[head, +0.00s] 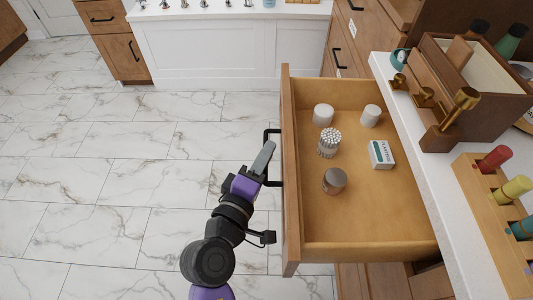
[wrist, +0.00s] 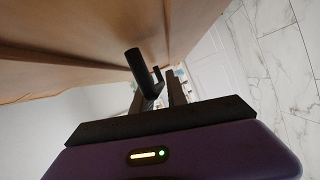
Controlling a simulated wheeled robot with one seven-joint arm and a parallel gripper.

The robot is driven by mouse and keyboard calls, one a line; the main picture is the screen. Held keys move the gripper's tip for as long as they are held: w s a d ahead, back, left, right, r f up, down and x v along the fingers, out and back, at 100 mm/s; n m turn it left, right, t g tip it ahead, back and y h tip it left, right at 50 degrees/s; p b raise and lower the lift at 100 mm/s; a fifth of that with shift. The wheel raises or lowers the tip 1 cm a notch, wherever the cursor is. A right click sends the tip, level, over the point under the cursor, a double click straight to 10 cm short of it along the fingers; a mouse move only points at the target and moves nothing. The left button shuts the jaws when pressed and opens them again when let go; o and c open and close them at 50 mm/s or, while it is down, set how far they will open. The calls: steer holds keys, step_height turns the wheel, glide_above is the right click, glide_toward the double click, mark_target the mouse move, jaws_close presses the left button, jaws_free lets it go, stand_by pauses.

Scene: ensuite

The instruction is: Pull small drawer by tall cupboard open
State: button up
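The small drawer (head: 350,222) stands pulled well out of its cabinet in the head view, its front panel (head: 290,180) facing left. Its black bar handle (head: 273,131) is on the outer face of that panel. My gripper (head: 266,156) is at the handle. In the wrist view the handle (wrist: 135,62) runs between my two fingers (wrist: 158,92), which look shut on it; the contact itself is partly hidden. The drawer's wooden front (wrist: 70,45) fills the upper left there.
The drawer holds white jars (head: 323,113), a cup of cotton swabs (head: 329,143), a brown-lidded jar (head: 334,180) and a small box (head: 381,154). The counter (head: 385,75) at right carries wooden organisers (head: 480,190). A white panelled bathtub (head: 230,48) is behind. Marble floor (head: 120,180) is clear at left.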

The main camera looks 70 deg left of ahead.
steer(key=shift+o, duration=0.8)
steer(key=v, duration=0.7)
steer(key=shift+s+d+p, duration=0.3)
steer(key=shift+p, duration=0.1)
steer(key=shift+d, duration=0.1)
